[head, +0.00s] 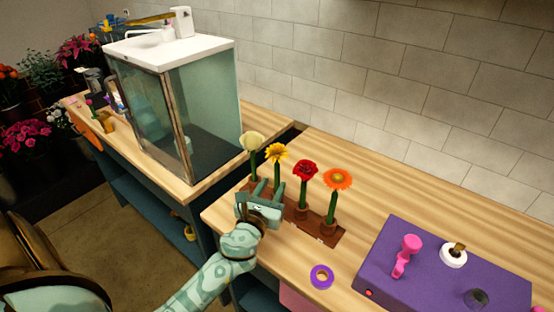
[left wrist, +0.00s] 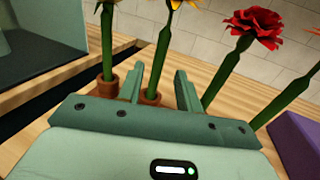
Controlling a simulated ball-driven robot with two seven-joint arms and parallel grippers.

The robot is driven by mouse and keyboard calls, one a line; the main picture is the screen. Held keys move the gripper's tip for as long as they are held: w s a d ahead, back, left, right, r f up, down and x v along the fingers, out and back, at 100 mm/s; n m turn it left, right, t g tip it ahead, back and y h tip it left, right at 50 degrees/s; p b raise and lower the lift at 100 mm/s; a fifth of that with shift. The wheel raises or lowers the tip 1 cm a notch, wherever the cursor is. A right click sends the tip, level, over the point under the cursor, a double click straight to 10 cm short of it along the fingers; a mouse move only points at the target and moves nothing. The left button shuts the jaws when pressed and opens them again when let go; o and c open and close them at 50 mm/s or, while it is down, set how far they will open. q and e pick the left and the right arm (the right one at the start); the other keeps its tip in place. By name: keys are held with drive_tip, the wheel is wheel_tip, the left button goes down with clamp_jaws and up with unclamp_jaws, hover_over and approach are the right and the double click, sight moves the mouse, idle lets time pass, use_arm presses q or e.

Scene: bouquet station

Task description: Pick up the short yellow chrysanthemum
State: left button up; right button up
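The yellow chrysanthemum (head: 276,152) stands upright on a green stem in a small terracotta cup, second from the left in a row of flowers. Its petals are cut by the top edge of the left wrist view, where its stem (left wrist: 161,55) shows. My left gripper (head: 268,185) is in front of the row, low by this stem. Its two fingers (left wrist: 160,78) are apart and empty, and the stem shows between and beyond them. I cannot tell whether the stem is within the fingers' reach. The gripper hides part of the flower holder. My right gripper is not in view.
A cream flower (head: 252,142) stands close on the left; a red flower (head: 305,170) and an orange flower (head: 337,179) stand on the right, all in the brown holder (head: 327,236). A purple tape roll (head: 321,276) and purple box (head: 430,265) lie right. A glass cabinet (head: 205,100) stands behind left.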

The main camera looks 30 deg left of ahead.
sight(276, 177)
use_arm(q)
drive_tip(key=x, duration=0.5)
drive_tip(key=shift+w+a, duration=0.1)
clamp_jaws()
drive_tip(key=shift+r, duration=0.1)
